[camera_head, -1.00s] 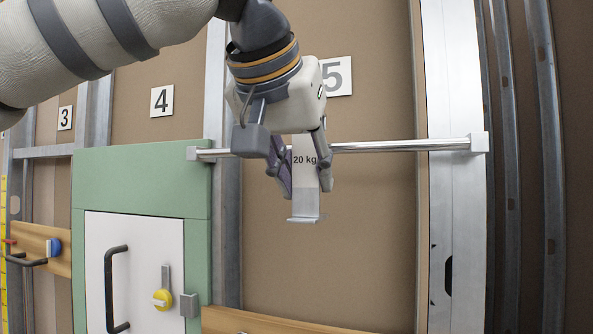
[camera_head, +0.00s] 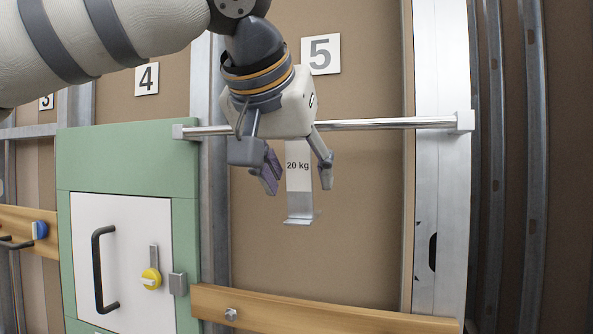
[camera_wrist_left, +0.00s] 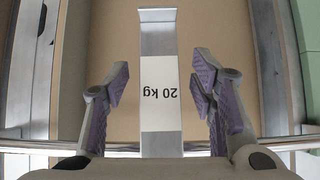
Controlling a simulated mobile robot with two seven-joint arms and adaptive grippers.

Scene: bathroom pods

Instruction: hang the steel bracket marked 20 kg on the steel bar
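The steel bracket (camera_head: 299,178) has a white label reading 20 kg and a bent foot at its lower end. It hangs upright at the steel bar (camera_head: 385,123); my gripper hides its top in the head view. My left gripper (camera_head: 298,176) is open, with one finger on each side of the bracket and gaps between. In the left wrist view the bracket (camera_wrist_left: 160,85) stands between the spread purple finger pads, touching neither, and its upper end reaches the bar (camera_wrist_left: 200,147). How it hooks there is hidden. My right gripper is not in view.
A green panel (camera_head: 130,165) with a white door, black handle (camera_head: 97,270) and yellow knob (camera_head: 151,279) stands at left. A wooden rail (camera_head: 320,312) crosses below. The brown wall under the bar, marked with a 5 sign (camera_head: 321,54), is bare around the bracket.

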